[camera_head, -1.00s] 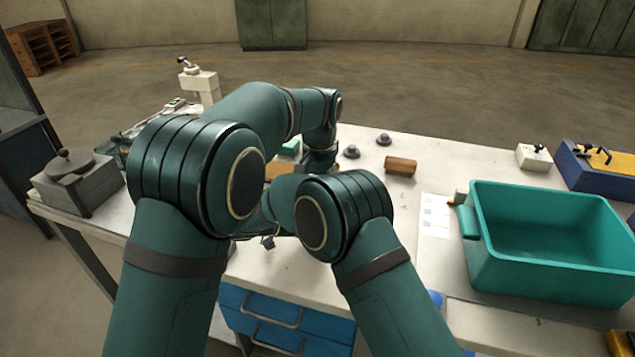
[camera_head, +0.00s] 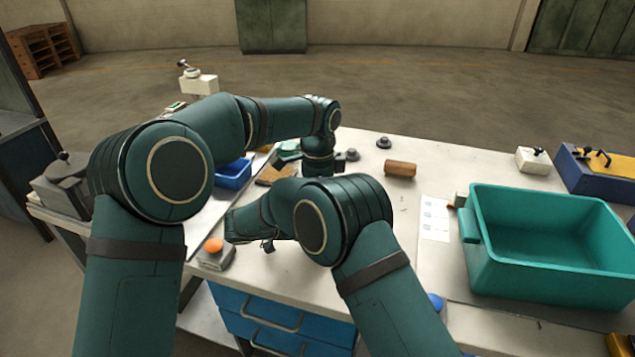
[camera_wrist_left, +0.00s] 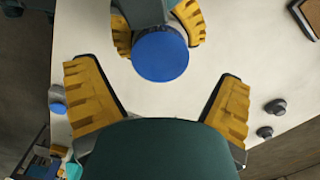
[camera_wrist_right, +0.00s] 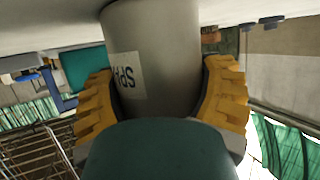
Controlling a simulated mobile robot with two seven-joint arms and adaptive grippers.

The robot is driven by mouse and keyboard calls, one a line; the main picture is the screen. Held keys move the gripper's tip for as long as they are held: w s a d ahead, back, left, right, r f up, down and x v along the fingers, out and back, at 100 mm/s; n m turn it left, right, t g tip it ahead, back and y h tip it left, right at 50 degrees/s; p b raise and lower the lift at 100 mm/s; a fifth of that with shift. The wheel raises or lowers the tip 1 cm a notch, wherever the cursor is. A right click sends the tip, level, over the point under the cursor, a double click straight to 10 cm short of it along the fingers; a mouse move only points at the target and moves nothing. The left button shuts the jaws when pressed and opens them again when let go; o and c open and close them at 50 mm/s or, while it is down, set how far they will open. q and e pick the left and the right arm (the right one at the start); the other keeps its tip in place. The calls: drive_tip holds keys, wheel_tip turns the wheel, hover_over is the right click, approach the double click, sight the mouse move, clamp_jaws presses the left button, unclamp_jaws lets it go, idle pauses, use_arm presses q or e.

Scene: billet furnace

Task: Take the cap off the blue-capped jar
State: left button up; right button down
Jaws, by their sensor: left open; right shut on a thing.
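The jar (camera_wrist_right: 150,45) is a grey metal cylinder with a white printed label, in the right wrist view. Its round blue cap (camera_wrist_left: 160,56) shows from above in the left wrist view. My right gripper (camera_wrist_right: 162,68) is shut on the jar's body, with a yellow finger on each side; these fingers also show beside the cap in the left wrist view. My left gripper (camera_wrist_left: 157,75) is open, its fingers spread wide, with the cap ahead between their tips and not touched by them. In the head view my arms hide the jar and both gripper tips.
A teal bin (camera_head: 550,280) stands at the right of the white table. A brown roll (camera_head: 400,168), dark knobs (camera_head: 384,142) and a paper sheet (camera_head: 435,217) lie near the middle. A blue tray (camera_head: 233,174) and an orange-topped box (camera_head: 214,246) are at left.

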use_arm(q)
drive_tip(key=shift+f, duration=1.75)
drive_tip(key=c, duration=1.3)
drive_tip(key=n, duration=1)
drive_tip(key=o, duration=1.2)
drive_tip(key=shift+o, duration=0.2)
drive_tip(key=shift+r, duration=0.1)
